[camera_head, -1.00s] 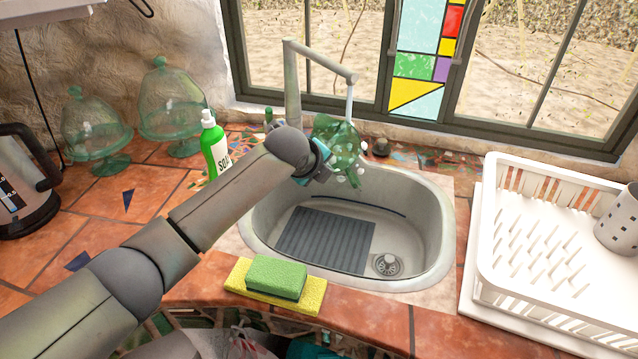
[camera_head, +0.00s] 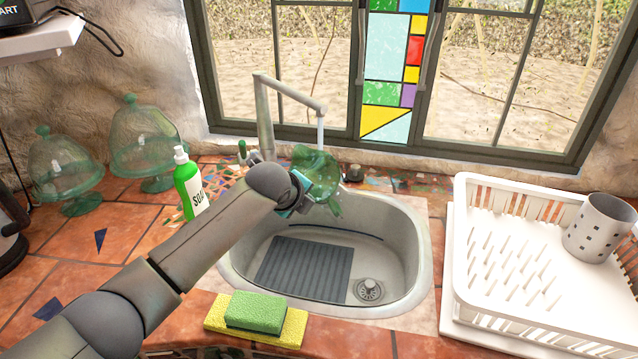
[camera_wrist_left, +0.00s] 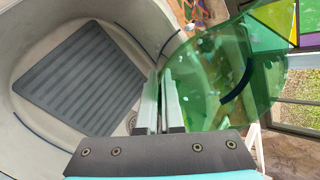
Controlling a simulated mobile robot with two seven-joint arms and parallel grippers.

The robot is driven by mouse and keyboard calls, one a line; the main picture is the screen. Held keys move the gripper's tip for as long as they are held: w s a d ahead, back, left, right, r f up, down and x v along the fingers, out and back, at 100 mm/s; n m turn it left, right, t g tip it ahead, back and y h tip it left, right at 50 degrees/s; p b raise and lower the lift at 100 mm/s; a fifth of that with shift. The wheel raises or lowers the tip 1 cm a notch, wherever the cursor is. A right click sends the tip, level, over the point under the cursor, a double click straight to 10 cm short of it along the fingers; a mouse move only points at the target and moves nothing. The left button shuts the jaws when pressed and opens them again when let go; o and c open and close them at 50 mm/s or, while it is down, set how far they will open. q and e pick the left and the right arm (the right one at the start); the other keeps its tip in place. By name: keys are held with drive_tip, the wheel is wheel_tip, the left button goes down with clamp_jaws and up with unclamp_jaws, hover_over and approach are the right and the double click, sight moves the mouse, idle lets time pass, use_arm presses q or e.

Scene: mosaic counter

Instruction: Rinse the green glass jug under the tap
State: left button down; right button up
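The green glass jug (camera_head: 319,168) is held above the back of the sink, directly below the tap's spout. It looks tilted, and its see-through body fills the right of the left wrist view (camera_wrist_left: 215,75). The tap (camera_head: 264,115) is grey, with a thin pale stream of water (camera_head: 320,132) falling from its spout to the jug. Whether the water goes inside or over the outside is unclear. My left gripper (camera_head: 300,192) is shut on the jug; its two fingers (camera_wrist_left: 160,95) are close together at the jug's side. My right gripper is out of view.
The sink (camera_head: 405,240) holds a ribbed grey mat (camera_head: 305,270) and a drain. A green sponge on a yellow cloth (camera_head: 290,328) lies at its front edge. A soap bottle (camera_head: 189,185) and glass domes (camera_head: 142,140) stand left; a white dish rack (camera_head: 545,325) stands right.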

use_arm(q)
drive_tip(key=shift+w+a+r, duration=0.1)
drive_tip(key=shift+a, duration=0.05)
drive_tip(key=shift+w+a+p, duration=0.2)
drive_tip(key=shift+a+p, duration=0.15)
drive_tip(key=shift+a, duration=0.05)
drive_tip(key=shift+d, duration=0.1)
idle(0.4)
drive_tip(key=shift+s+d+p, duration=0.25)
drive_tip(key=shift+d+p, duration=0.2)
drive_tip(key=shift+d, duration=0.05)
drive_tip(key=shift+a, duration=0.15)
drive_tip(key=shift+w+a+p, duration=0.25)
drive_tip(key=shift+a+p, duration=0.05)
drive_tip(key=shift+a, duration=0.15)
